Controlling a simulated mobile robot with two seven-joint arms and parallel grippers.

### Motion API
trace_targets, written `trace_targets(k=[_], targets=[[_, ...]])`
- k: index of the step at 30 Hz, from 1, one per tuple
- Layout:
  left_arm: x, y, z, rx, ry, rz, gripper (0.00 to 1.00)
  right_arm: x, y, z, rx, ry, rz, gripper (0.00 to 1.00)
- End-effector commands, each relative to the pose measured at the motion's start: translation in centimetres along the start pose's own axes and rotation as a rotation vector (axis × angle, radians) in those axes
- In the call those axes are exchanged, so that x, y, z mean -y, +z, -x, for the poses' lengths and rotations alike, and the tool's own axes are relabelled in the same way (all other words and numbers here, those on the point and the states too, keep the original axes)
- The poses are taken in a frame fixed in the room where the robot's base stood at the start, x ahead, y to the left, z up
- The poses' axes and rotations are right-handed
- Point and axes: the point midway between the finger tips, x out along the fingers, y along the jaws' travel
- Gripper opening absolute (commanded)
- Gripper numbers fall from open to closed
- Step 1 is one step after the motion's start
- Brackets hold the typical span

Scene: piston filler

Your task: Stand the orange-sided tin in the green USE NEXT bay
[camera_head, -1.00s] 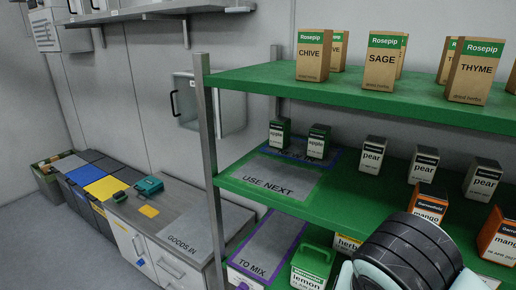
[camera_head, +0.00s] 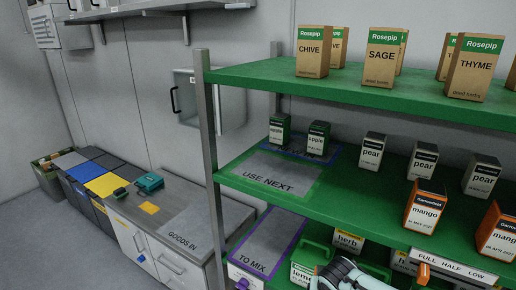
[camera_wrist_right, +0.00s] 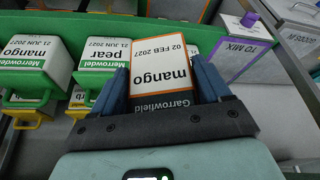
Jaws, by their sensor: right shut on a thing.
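My right gripper (camera_wrist_right: 161,84) is shut on an orange-edged mango tin (camera_wrist_right: 160,60), its label dated 02 FEB 2027 and upside down in the right wrist view. In the head view only a pale part of my right arm (camera_head: 345,274) shows at the bottom; the held tin cannot be made out there. The green-bordered USE NEXT bay (camera_head: 272,176) lies on the middle green shelf, its front area bare. Two more orange-sided mango tins stand on that shelf, one near its middle (camera_head: 425,206) and one at the right (camera_head: 498,234). My left gripper is out of view.
Two apple tins (camera_head: 280,129) (camera_head: 317,139) stand behind the USE NEXT bay. Several pear tins (camera_head: 372,150) stand to their right. A shelf post (camera_head: 208,150) rises at the left. The purple-bordered TO MIX bay (camera_head: 266,240) and green-lidded containers (camera_head: 303,272) are below.

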Motion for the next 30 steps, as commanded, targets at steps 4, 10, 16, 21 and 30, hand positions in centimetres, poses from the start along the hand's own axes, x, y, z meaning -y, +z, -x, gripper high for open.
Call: trace_targets(k=[4, 10, 16, 21, 30], targets=[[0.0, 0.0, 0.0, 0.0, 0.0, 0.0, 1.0, -0.3, 3.3, -7.0, 0.009, -0.045, 0.113, 0.23], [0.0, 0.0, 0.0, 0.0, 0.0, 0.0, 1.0, -0.2, 6.2, -10.8, -0.004, -0.078, 0.189, 0.23], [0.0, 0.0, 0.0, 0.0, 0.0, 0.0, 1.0, -0.2, 6.9, -11.7, -0.006, -0.087, 0.203, 0.23], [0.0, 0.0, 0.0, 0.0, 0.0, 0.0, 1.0, -0.2, 6.9, -11.7, -0.008, -0.086, 0.202, 0.23], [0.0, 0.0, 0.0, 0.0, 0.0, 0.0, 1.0, -0.4, 7.4, -12.5, -0.005, -0.084, 0.199, 0.23]])
